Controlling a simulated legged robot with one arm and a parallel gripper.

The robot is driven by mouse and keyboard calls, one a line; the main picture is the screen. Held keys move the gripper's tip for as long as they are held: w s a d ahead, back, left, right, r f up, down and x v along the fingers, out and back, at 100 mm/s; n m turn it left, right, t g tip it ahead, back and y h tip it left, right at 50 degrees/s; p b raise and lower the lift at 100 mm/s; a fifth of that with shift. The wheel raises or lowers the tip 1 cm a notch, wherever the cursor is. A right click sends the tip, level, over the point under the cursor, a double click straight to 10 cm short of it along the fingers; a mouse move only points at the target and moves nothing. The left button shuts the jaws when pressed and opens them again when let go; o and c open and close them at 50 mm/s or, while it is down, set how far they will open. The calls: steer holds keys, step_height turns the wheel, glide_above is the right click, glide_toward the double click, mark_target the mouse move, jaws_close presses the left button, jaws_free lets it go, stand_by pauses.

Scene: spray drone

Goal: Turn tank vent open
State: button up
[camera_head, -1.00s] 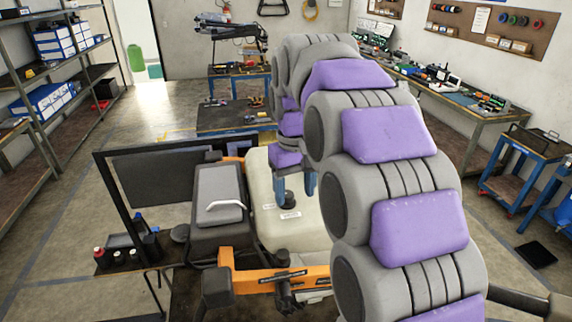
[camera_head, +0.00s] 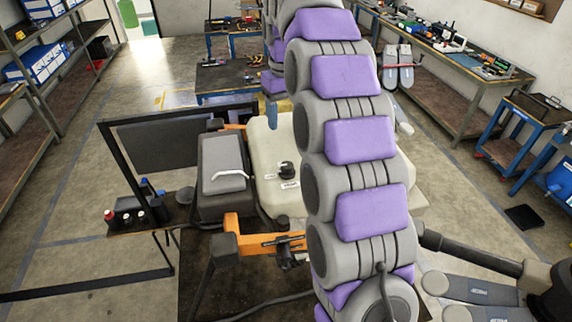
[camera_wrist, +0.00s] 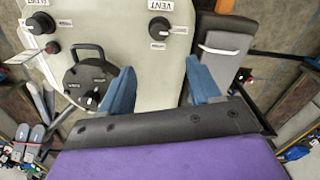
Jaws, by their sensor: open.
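The vent knob (camera_wrist: 158,26) is a round black knob with a white pointer mark, on the cream tank (camera_wrist: 135,40). A VENT label (camera_wrist: 160,5) sits beside it, with two smaller labels close by whose print is too small to read. In the head view, the knob (camera_head: 287,170) stands on the tank top with labels near it. My gripper (camera_wrist: 160,68) is open with nothing between its two blue fingers. It is apart from the knob. In the head view, one blue finger (camera_head: 271,112) shows beyond the knob; my arm hides much of the rest.
A second black knob (camera_wrist: 41,22) and a round black lid with a handle (camera_wrist: 88,82) are also on the tank. A grey box with a white handle (camera_head: 224,165) stands left of the tank. A blue cart (camera_head: 515,130) is at the right.

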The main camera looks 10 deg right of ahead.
steer(key=b, duration=0.8)
glide_above(286, 163)
step_height(286, 163, down, 8)
steer(key=shift+f, duration=3.05)
steer(key=c, duration=1)
steer(key=shift+c, duration=0.2)
